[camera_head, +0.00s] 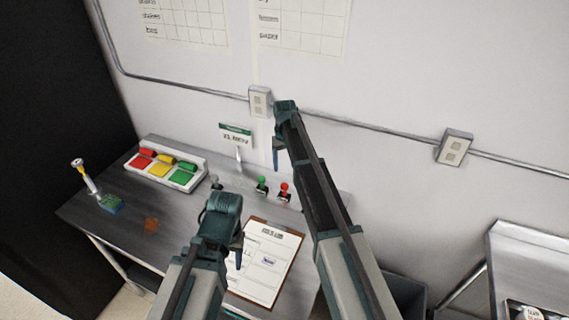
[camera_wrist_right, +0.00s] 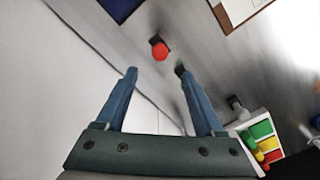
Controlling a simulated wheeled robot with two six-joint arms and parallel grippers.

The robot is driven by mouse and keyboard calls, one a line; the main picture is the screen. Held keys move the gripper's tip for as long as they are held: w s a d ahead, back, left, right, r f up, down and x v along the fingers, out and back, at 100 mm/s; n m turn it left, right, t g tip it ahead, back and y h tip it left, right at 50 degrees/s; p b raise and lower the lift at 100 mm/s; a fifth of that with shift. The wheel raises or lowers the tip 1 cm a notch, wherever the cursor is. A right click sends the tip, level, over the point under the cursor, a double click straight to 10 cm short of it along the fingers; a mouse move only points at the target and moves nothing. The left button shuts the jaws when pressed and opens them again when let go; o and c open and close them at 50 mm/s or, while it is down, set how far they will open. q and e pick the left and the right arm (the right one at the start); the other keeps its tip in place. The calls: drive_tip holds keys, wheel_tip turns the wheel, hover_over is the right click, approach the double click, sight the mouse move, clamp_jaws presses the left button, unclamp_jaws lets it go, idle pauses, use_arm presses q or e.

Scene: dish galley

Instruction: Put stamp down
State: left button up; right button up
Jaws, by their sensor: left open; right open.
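A red-handled stamp (camera_head: 284,190) stands upright on the grey steel table. It also shows in the right wrist view (camera_wrist_right: 159,48), beyond and between the fingertips, with nothing gripping it. A green-handled stamp (camera_head: 262,185) stands to its left, and a grey stamp (camera_head: 215,182) further left. My right gripper (camera_head: 275,152) is open and empty above the back of the table; its open fingers fill the right wrist view (camera_wrist_right: 158,73). My left gripper (camera_head: 239,248) is open, over the left edge of the clipboard (camera_head: 289,262). The clipboard's paper carries a small blue mark.
A white tray (camera_head: 205,162) with red, yellow and green pads stands at the back left. A small sign (camera_head: 236,133) and the wall bound the back. An orange-brown spot marks the tabletop.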

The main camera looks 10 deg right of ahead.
drive_tip(key=s+a, duration=0.3)
drive_tip(key=s, duration=0.8)
drive_tip(key=s+a+n, duration=0.1)
drive_tip(key=s+a, duration=0.2)
drive_tip(key=s, duration=0.9)
drive_tip(key=s+a+h, duration=0.1)
drive_tip(key=s+a, duration=0.3)
drive_tip(key=s, duration=0.8)
drive_tip(key=shift+s+r+n, duration=0.2)
drive_tip(key=shift+r+n, duration=0.05)
drive_tip(key=shift+n, duration=0.05)
wheel_tip(320, 180, down, 8)
drive_tip(key=b, duration=0.8)
drive_tip(key=shift+r, duration=0.25)
